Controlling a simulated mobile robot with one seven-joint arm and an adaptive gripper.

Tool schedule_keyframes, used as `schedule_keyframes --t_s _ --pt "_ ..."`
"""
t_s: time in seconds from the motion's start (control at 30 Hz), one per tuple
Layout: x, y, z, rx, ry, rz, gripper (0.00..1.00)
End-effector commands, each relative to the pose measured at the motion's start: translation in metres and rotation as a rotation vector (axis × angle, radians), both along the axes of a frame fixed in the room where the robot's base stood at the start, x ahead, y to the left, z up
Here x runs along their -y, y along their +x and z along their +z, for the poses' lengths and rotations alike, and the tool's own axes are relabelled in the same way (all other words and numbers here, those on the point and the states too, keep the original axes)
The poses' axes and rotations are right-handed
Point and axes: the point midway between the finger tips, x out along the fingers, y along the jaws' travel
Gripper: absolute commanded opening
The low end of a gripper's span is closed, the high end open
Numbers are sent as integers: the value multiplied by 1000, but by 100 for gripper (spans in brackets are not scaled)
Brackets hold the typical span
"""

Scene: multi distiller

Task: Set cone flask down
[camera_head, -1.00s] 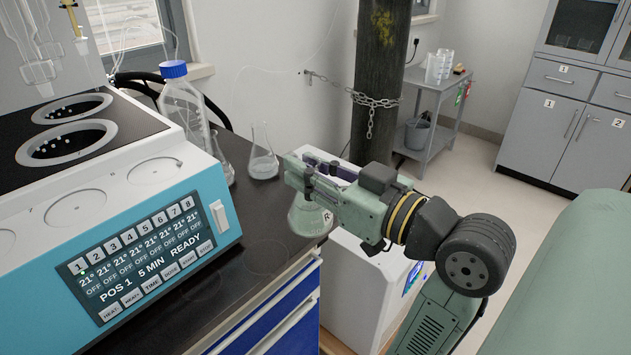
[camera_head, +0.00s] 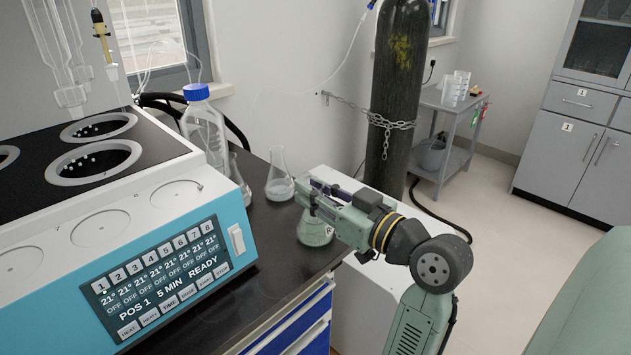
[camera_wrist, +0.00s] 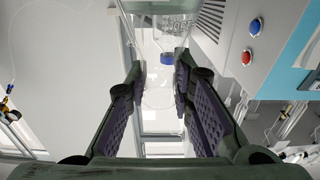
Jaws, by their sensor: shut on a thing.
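A cone flask (camera_head: 316,231) with pale contents hangs upright below my gripper (camera_head: 311,196) in the head view, near the right edge of the dark bench top (camera_head: 268,238). My gripper is shut on its neck and hides its top. I cannot tell whether its base touches the bench. In the wrist view, my gripper (camera_wrist: 160,90) shows its two dark padded fingers on either side of clear glass, whose outline is faint. A second cone flask (camera_head: 280,184) stands on the bench just behind and left of the held one.
A blue-capped bottle (camera_head: 206,135) and another glass vessel (camera_head: 239,180) stand behind the blue-and-white heater unit (camera_head: 215,215). A chained gas cylinder (camera_head: 393,100) and a white box (camera_head: 365,290) are right of the bench. Bare bench lies in front of the flasks.

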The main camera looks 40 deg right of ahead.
Motion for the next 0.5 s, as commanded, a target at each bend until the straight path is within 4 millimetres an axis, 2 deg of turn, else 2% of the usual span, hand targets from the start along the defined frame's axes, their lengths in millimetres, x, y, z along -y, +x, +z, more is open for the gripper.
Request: schedule_keyframes --t_s 0.33,0.37,0.5 --pt "0 0 -4 2 -1 0 0" --pt "0 0 -3 1 -1 0 24" --pt "0 0 -3 1 -1 0 33"
